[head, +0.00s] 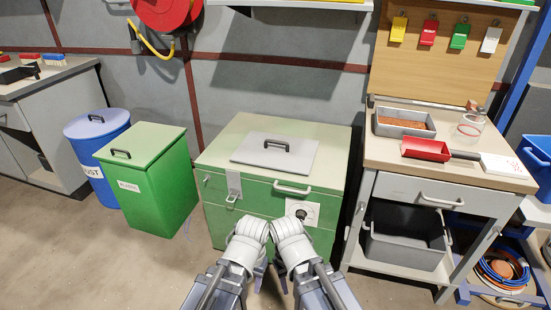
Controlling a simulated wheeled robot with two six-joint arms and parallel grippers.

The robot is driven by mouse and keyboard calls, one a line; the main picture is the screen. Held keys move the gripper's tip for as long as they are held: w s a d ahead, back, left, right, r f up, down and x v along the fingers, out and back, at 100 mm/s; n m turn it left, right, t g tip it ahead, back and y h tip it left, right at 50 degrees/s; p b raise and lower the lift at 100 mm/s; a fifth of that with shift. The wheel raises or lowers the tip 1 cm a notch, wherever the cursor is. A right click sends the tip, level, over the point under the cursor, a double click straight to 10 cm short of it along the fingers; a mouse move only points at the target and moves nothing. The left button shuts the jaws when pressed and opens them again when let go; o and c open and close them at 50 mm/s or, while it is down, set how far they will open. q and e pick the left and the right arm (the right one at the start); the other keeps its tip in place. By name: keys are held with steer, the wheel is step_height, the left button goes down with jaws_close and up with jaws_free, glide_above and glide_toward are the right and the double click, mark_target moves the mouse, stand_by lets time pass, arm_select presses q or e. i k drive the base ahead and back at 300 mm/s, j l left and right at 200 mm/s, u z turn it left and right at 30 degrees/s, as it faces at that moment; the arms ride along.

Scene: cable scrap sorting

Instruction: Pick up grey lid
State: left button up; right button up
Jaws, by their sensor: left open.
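The grey lid (262,156) is a flat square plate with a dark bar handle (277,144). It lies on the top of a green chest (225,150) against the wall. My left gripper (260,274) is low in front of the chest, below and short of the lid, open and apart from it. My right gripper (281,277) is close beside it on the right. Its jaws are mostly hidden behind my wrist, and I cannot tell whether they are open. Neither gripper touches the lid.
A green bin (150,190) and a blue drum (97,128) with lids stand left of the chest. The chest top around the lid is clear.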

mark_target(277, 147)
steer(key=j+z, duration=0.15)
steer(key=z, duration=0.6)
steer(key=j+z, duration=0.45)
steer(key=j, duration=0.3)
steer(key=j+z, duration=0.4)
steer(key=j, duration=0.35)
steer(key=k+j, duration=0.1)
steer(key=j, duration=0.35)
steer(key=j+z, duration=0.1)
steer(key=j, duration=0.3)
steer(key=k+j, duration=0.15)
steer(key=j, duration=0.3)
steer(key=k+j, duration=0.1)
steer(key=j, duration=0.3)
steer(key=k+j+z, duration=0.1)
steer(key=j, duration=0.35)
